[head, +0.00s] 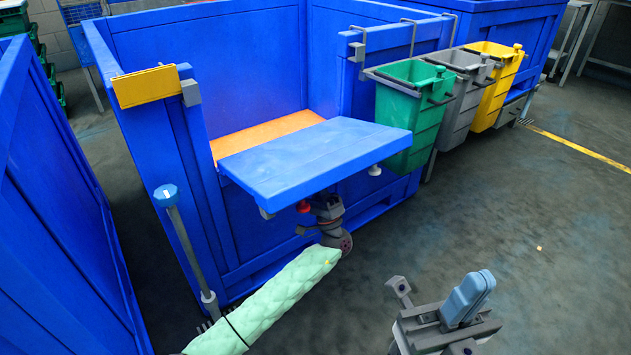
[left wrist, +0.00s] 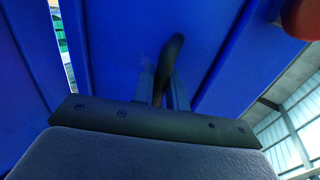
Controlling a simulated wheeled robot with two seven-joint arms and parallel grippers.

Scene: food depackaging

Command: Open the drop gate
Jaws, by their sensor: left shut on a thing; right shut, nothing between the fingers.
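The drop gate (head: 315,155) is a thick blue panel in the front of a large blue bin (head: 160,180). It is swung outward and lies roughly level, leaving an opening above it. My left gripper (head: 325,208) is under the gate's outer part, at the end of the green-sleeved arm. In the left wrist view, its fingers (left wrist: 164,92) are shut on a dark curved handle (left wrist: 172,52) against the blue panel. The handle is hidden in the head view. My right gripper (head: 467,297) is shut and empty, low at the right, apart from the bin.
A red knob (head: 303,207) and a white knob (head: 375,170) show beneath the gate. Green (head: 410,100), grey (head: 465,85) and yellow (head: 497,80) bins hang at the right. Another blue bin (head: 50,210) stands close at left.

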